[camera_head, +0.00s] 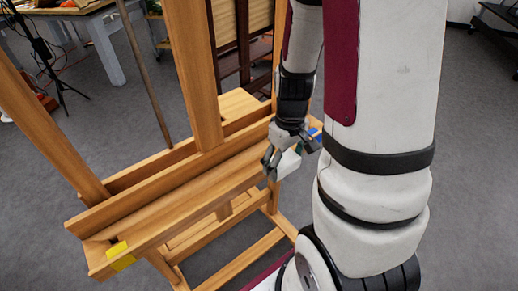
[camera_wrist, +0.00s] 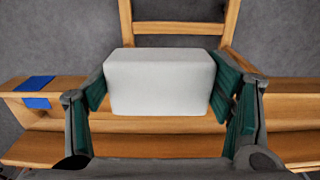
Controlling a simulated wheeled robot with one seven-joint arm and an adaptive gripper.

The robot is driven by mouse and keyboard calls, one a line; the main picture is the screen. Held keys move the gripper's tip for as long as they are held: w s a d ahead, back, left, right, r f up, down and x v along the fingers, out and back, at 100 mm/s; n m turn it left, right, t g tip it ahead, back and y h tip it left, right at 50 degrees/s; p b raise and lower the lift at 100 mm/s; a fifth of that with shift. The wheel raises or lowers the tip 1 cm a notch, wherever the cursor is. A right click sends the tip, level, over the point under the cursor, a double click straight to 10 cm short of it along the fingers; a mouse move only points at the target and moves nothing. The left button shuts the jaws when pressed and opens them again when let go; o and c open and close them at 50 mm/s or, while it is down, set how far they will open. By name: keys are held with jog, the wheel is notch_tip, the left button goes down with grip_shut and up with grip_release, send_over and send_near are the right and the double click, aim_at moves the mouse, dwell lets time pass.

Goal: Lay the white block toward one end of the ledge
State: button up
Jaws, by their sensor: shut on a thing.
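The white block (camera_wrist: 158,82) sits between the green-padded fingers of my gripper (camera_wrist: 165,88) in the wrist view. My gripper (camera_head: 278,160) is shut on it. In the head view the block (camera_head: 288,163) shows partly behind the fingers, near the right end of the easel's ledge (camera_head: 185,188). In the wrist view the ledge (camera_wrist: 290,118) runs behind and below the block. I cannot tell whether the block touches the ledge. A blue mark (camera_head: 315,134) is at the ledge's right end; it also shows in the wrist view (camera_wrist: 35,84). A yellow mark (camera_head: 120,254) is at the left end.
The wooden easel's upright (camera_head: 193,70) rises behind the middle of the ledge. A slanted leg (camera_head: 50,125) stands at the left. The ledge between the yellow mark and my gripper is bare. A table (camera_head: 85,15) with cables stands at the back left.

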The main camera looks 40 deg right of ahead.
jog(key=w+d, duration=0.1)
jog(key=w, duration=0.2)
jog(key=w+d, duration=0.1)
jog(key=w, duration=0.3)
jog(key=w+d+f, duration=0.1)
jog(key=w, duration=0.3)
jog(key=shift+d, duration=0.15)
jog(key=shift+f+p, duration=0.5)
jog(key=shift+f, duration=1.25)
jog(key=shift+f, duration=0.1)
jog(key=o, duration=0.9)
jog(key=shift+o, duration=0.2)
